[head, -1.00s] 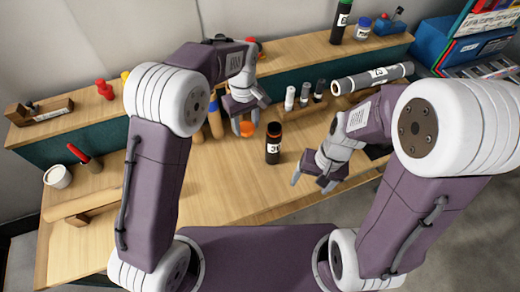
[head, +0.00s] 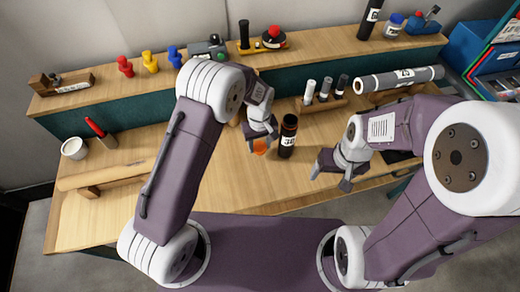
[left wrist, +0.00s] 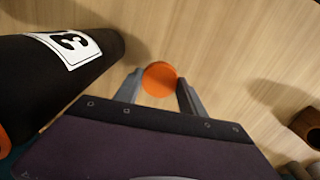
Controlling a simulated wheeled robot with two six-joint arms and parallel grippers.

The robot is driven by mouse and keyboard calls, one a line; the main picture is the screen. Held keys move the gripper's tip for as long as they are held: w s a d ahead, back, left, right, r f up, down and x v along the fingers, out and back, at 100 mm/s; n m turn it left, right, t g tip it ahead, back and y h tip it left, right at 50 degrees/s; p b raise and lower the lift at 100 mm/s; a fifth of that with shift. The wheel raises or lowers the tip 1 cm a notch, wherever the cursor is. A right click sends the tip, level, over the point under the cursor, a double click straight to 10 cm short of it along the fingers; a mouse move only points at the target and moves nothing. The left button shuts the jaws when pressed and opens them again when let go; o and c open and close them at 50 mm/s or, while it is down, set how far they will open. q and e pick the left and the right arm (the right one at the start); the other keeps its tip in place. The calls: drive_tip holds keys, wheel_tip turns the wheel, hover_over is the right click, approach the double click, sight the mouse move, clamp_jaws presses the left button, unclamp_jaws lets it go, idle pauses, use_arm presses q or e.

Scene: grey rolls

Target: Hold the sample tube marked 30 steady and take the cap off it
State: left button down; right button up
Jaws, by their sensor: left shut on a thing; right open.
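The dark sample tube (head: 287,138) stands upright on the bench; its label is only partly readable, and the wrist view shows a "3". It has an orange band near its top. My left gripper (head: 259,149) is beside it on the left, shut on an orange cap (head: 260,146). The cap is apart from the tube, low over the bench; I cannot tell if it touches the wood. In the left wrist view the cap (left wrist: 159,79) sits between the fingertips, with the tube (left wrist: 55,80) lying across the left. My right gripper (head: 330,181) is open and empty, right of the tube and apart from it.
Several small vials (head: 325,90) stand in a wooden rack behind the tube. A grey labelled roll (head: 400,78) lies at the back right.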

sight(260, 147)
use_arm(q)
drive_tip(key=shift+f, duration=1.95)
drive_tip(key=shift+f, duration=0.15)
drive_tip(key=c, duration=0.7)
unclamp_jaws()
wheel_tip(260, 147, up, 12)
drive_tip(key=shift+r, duration=0.2)
drive_tip(key=s+a+m, duration=0.1)
drive_tip(key=s+a, duration=0.4)
drive_tip(key=s+a+r+m, duration=0.1)
drive_tip(key=s+a, duration=0.3)
drive_tip(key=s, duration=0.1)
drive_tip(key=s+a+r+m+t, duration=0.1)
drive_tip(key=s+a+m, duration=0.1)
drive_tip(key=s+a, duration=0.3)
drive_tip(key=shift+s+a+r, duration=0.15)
drive_tip(key=shift+s+a, duration=0.2)
